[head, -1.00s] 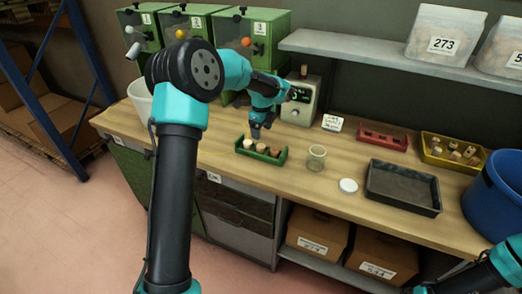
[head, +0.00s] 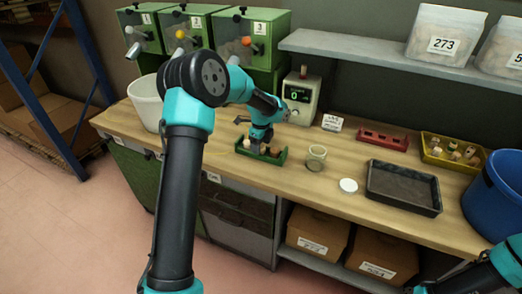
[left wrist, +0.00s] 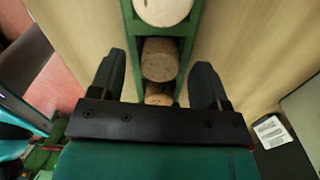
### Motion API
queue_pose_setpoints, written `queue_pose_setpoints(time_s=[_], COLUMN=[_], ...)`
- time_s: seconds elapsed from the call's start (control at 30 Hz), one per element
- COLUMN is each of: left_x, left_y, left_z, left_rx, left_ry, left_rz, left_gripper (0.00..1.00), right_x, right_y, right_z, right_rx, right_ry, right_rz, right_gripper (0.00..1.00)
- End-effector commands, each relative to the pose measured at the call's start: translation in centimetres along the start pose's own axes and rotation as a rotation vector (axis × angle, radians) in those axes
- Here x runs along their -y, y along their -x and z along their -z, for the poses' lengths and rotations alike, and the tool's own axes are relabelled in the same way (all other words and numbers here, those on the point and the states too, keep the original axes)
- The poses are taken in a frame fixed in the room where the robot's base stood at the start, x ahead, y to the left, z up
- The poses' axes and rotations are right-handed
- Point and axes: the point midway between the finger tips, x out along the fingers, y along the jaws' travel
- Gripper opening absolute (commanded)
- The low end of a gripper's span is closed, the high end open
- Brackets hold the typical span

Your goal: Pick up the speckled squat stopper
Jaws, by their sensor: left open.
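A green rack (head: 267,158) on the bench holds a short row of cork stoppers. In the left wrist view, a speckled, tan, squat-looking stopper (left wrist: 160,58) sits in the middle of the rack (left wrist: 188,25). A paler, wider stopper (left wrist: 164,8) is above it in that view, and a browner one (left wrist: 158,96) below it, partly hidden by the gripper body. My left gripper (head: 262,146) is over the rack's middle and hides part of it. In the wrist view its open fingers (left wrist: 159,80) stand either side of the rack, with no stopper gripped. My right gripper is out of view.
A glass jar (head: 315,157) stands right of the rack, with a white lid (head: 348,185) and a dark tray (head: 403,206) beyond. A red rack (head: 382,140) and yellow bin (head: 430,158) are further right.

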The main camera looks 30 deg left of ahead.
Motion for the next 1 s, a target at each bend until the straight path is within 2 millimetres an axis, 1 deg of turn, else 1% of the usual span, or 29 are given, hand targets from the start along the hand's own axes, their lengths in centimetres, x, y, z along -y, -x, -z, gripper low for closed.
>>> queue_pose_setpoints(time_s=[0.1, 0.53, 1.0], left_x=[0.01, 0.02, 0.02], left_y=[-0.45, -0.42, -0.41], left_z=[-0.02, 0.00, 0.01], left_rx=[0.000, 0.000, 0.000], left_ry=[0.001, 0.000, 0.000], left_rz=[0.001, 0.001, 0.001], left_gripper=[0.70, 0.70, 0.25], right_x=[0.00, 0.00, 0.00], right_y=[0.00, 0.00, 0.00], right_z=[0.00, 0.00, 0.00], right_rx=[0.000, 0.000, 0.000], right_ry=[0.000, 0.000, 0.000], right_rz=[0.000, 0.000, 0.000], right_gripper=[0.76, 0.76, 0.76])
